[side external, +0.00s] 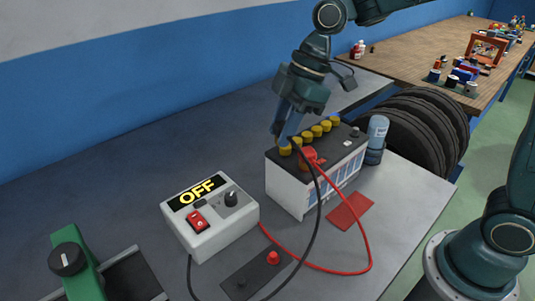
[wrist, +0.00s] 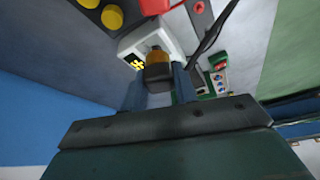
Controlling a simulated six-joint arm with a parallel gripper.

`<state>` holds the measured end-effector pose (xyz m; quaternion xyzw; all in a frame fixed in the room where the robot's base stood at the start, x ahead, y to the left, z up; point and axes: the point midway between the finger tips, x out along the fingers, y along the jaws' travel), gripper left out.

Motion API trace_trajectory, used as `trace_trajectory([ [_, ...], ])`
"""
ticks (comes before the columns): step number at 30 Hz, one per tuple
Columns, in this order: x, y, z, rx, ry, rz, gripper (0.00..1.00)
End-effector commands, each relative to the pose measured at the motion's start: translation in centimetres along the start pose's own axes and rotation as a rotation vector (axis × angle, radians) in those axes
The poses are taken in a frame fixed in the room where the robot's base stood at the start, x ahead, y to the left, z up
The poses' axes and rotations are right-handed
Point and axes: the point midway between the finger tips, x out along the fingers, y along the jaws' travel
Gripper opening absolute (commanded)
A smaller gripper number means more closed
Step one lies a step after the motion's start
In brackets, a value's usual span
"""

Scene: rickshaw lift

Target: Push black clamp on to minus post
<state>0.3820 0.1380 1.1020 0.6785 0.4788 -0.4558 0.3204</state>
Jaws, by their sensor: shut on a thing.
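My gripper (side external: 284,136) is over the left end of the black-topped battery (side external: 288,188), pointing down. In the wrist view its two fingers (wrist: 160,88) are shut on a dark piece with a yellow-orange part, apparently the black clamp (wrist: 159,77). The black cable (side external: 318,215) runs from near the fingertips down to the table. In the side view the clamp is mostly hidden by the fingers. A small dark post (side external: 355,132) stands at the battery's right end; I cannot read its sign. The red clamp (side external: 308,155) sits at the battery's front edge.
Yellow caps (side external: 317,130) line the battery top beside my gripper. The red cable (side external: 368,250) loops over the table. A charger box (side external: 211,218) reading OFF stands at left. A red mat (side external: 350,210) lies in front.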

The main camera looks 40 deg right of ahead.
Motion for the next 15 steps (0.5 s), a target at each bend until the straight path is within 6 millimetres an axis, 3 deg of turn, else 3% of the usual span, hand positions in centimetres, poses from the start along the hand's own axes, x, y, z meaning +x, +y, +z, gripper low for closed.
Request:
trace_trajectory([
  [6,-2.1,2.4,4.5,0.094,0.001,0.039,0.07],
  [15,-4.9,4.5,10.7,0.215,0.001,0.089,0.07],
])
